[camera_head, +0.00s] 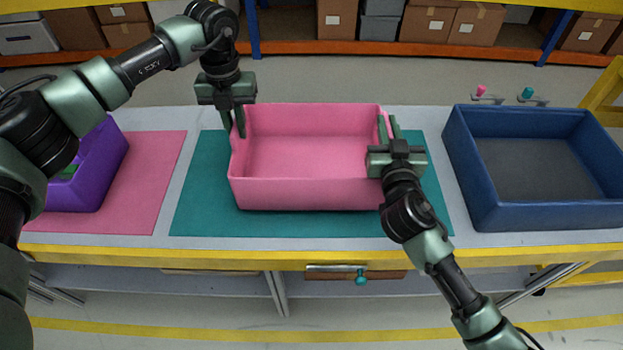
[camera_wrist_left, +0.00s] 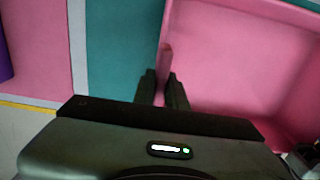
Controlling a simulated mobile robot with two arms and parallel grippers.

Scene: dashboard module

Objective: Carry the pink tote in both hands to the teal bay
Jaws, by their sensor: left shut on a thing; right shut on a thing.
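The pink tote (camera_head: 305,194) is empty and upright, over the teal bay (camera_head: 200,212) in the middle of the bench. I cannot tell if its base touches the mat. My left gripper (camera_head: 238,128) is shut on the tote's left wall. My right gripper (camera_head: 388,128) is shut on its right wall. In the left wrist view, the left fingers (camera_wrist_left: 163,88) straddle the wall of the pink tote (camera_wrist_left: 225,65), with the teal bay (camera_wrist_left: 122,45) beside it.
A purple tote (camera_head: 95,175) stands on a pink mat (camera_head: 152,185) at left. A blue tote (camera_head: 540,212) stands at right. Small pink and teal knobs (camera_head: 482,91) are behind it. Shelves with boxes (camera_head: 428,22) line the back.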

